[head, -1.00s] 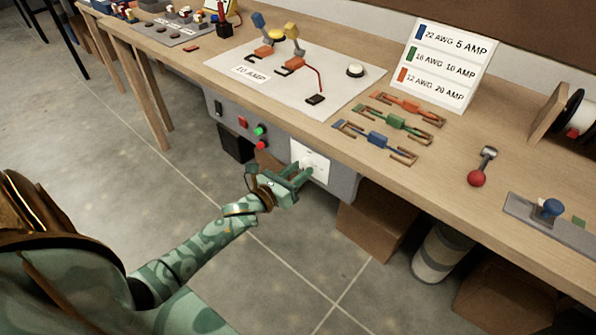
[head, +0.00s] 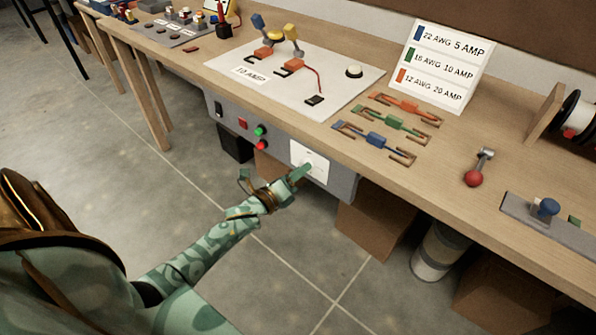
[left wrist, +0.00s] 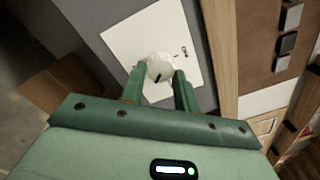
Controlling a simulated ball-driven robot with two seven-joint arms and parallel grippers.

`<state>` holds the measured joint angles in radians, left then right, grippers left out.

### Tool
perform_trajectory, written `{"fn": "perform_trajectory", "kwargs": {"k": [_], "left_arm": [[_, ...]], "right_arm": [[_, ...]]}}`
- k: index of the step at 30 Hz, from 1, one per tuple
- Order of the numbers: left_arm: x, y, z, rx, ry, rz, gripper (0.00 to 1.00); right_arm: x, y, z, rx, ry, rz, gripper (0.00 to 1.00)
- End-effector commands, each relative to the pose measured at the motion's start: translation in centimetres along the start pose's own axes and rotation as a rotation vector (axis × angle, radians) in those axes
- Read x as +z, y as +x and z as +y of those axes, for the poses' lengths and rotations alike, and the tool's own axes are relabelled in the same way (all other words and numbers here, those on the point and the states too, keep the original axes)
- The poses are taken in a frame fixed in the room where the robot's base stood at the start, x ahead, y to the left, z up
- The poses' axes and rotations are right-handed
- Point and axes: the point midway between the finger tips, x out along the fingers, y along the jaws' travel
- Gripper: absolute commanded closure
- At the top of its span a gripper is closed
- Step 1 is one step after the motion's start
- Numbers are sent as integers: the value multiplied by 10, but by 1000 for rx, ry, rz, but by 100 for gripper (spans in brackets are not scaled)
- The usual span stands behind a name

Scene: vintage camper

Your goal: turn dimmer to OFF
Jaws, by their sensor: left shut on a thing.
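The dimmer is a round white knob (left wrist: 160,68) with a dark mark, on a white square plate (head: 311,155) fixed to the grey panel under the bench edge. In the left wrist view the plate (left wrist: 125,42) appears tilted. My green left gripper (head: 303,171) is at the knob, with one finger on each side of it in the left wrist view (left wrist: 160,80), and it is shut on the knob. In the head view the gripper mostly hides the knob. My right gripper is not in view.
The grey panel also carries a green button (head: 260,130), a red button (head: 261,145) and dark and red switches. The wooden bench top (head: 420,185) overhangs the panel. Cardboard boxes (head: 375,228) and a bucket (head: 437,252) stand below.

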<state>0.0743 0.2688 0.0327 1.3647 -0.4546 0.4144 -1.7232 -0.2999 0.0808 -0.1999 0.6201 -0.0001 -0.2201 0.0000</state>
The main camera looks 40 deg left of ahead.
Motion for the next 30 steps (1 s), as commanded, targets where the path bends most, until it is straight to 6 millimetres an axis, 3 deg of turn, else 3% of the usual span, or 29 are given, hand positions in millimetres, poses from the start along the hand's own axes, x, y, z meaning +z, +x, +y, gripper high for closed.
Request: {"fn": "perform_trajectory", "kwargs": {"k": [30], "left_arm": [[1, 0, -4, -9, -962, -53, 92]], "right_arm": [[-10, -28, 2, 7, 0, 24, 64]]}}
